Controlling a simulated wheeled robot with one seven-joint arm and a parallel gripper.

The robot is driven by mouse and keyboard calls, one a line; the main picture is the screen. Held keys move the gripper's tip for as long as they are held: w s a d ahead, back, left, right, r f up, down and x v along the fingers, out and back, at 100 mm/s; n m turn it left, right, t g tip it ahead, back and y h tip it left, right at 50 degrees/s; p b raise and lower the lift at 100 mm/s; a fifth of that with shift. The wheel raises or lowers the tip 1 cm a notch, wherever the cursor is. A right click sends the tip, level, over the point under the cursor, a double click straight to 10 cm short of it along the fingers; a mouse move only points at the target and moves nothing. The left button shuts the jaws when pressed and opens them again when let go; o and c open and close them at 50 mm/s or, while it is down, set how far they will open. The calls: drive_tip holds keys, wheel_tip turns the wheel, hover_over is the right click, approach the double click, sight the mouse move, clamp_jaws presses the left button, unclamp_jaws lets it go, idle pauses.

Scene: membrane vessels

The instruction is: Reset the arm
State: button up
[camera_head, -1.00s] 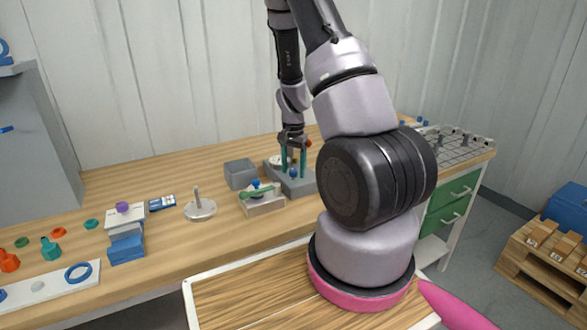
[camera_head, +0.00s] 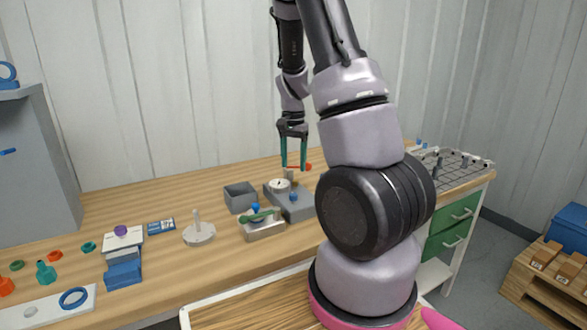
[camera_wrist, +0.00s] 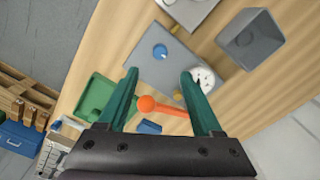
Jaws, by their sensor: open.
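My gripper (camera_head: 293,165) is open and empty, with its two green fingers pointing down. It hangs above the grey fixture (camera_head: 301,208) on the workbench, apart from it. The fixture carries a white dial gauge (camera_head: 279,185) and a blue knob (camera_head: 294,197). In the wrist view the open fingers (camera_wrist: 160,85) frame the grey fixture (camera_wrist: 150,70), its blue knob (camera_wrist: 160,51) and the white dial (camera_wrist: 199,80). An orange-ended piece (camera_wrist: 147,103) shows between the fingers, below them on the bench side. Nothing is between the fingertips.
A grey open bin (camera_head: 240,197) and a block with a green-handled part (camera_head: 263,228) stand beside the fixture. A round stand with a post (camera_head: 199,233) and blue boxes (camera_head: 124,272) are further left. A wire rack (camera_head: 456,167) is at the right. Air above the bench is free.

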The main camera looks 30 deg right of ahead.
idle(0.4)
drive_tip(key=s+a+r+n+t+y, duration=0.15)
drive_tip(key=s+a+r, duration=0.25)
drive_tip(key=r, duration=0.5)
drive_tip(key=s+a+r+n+t+y, duration=0.1)
drive_tip(key=s+a+r+n+t, duration=0.2)
drive_tip(key=r, duration=0.5)
drive_tip(key=s+a+r+n+t, duration=0.1)
drive_tip(key=s+a+r, duration=0.2)
drive_tip(key=s, duration=0.3)
drive_tip(key=s+a+r+n+t, duration=0.1)
drive_tip(key=s+a+r, duration=0.2)
drive_tip(key=s+r, duration=0.3)
drive_tip(key=shift+s+a+t, duration=0.25)
drive_tip(key=shift+s+t, duration=0.1)
drive_tip(key=shift+s, duration=0.25)
drive_tip(key=shift+r+h, duration=0.1)
drive_tip(key=shift+h, duration=0.15)
